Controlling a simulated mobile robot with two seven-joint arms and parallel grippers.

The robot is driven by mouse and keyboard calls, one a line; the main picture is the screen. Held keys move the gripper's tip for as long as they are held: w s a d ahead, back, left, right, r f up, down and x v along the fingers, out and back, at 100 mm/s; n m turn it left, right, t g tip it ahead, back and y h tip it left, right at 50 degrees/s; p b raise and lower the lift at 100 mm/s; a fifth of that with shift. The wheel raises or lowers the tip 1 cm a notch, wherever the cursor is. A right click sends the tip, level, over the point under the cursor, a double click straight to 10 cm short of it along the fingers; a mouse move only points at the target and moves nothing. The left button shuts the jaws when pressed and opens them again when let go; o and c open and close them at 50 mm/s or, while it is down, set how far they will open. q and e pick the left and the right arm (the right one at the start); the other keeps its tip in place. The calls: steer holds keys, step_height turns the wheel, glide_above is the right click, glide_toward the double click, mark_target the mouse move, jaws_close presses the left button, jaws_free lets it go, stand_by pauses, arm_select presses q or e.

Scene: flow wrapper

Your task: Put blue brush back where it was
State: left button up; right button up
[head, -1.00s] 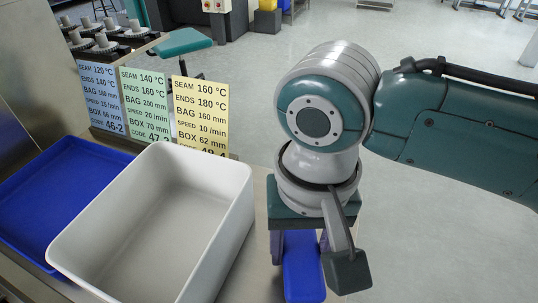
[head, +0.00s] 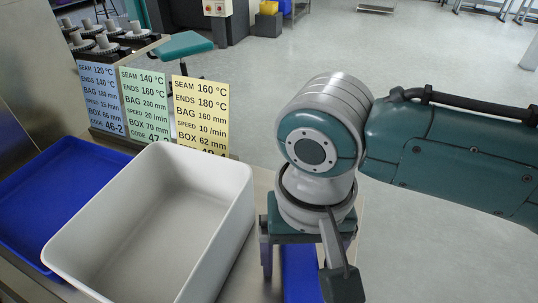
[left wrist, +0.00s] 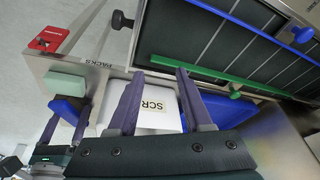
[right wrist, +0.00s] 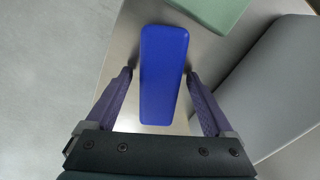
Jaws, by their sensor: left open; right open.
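The blue brush (right wrist: 163,80) lies on the metal bench near its edge, between the fingers of my right gripper (right wrist: 160,72). The right gripper is open, with a clear gap at the brush's left side and a very small one at its right. In the head view the brush (head: 300,275) is mostly hidden under the right gripper (head: 308,265). The brush also shows in the left wrist view (left wrist: 66,109), beside a pale green block (left wrist: 66,83). My left gripper (left wrist: 154,88) is open and empty in front of a white bin labelled SCR (left wrist: 155,115).
The white bin (head: 243,185) stands just left of the right gripper in the head view. A blue tray (head: 30,235) lies farther left. Three setting cards (head: 145,105) stand behind the bin. The green block (right wrist: 210,10) lies beyond the brush. Open floor is right of the bench.

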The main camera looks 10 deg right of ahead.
mark_target(301, 258)
steer(key=shift+r, duration=0.1)
step_height(301, 258, up, 12)
steer(key=p, duration=0.3)
steer(key=s+a+f+n+t+y, duration=0.2)
steer(key=s+n+y, duration=0.1)
steer(key=s, duration=0.3)
arm_select(q)
step_height(301, 258, up, 3)
steer(key=shift+r, duration=0.15)
arm_select(e)
steer(key=s+d+h, duration=0.1)
steer(key=s+d, duration=0.2)
steer(key=d, duration=0.2)
steer(key=s+d+n+t+h, duration=0.1)
steer(key=s+d, duration=0.2)
steer(key=d, duration=0.3)
steer(key=shift+d+r+t+h, duration=0.2)
steer(key=shift+t+h, duration=0.1)
steer(key=shift+h, duration=0.1)
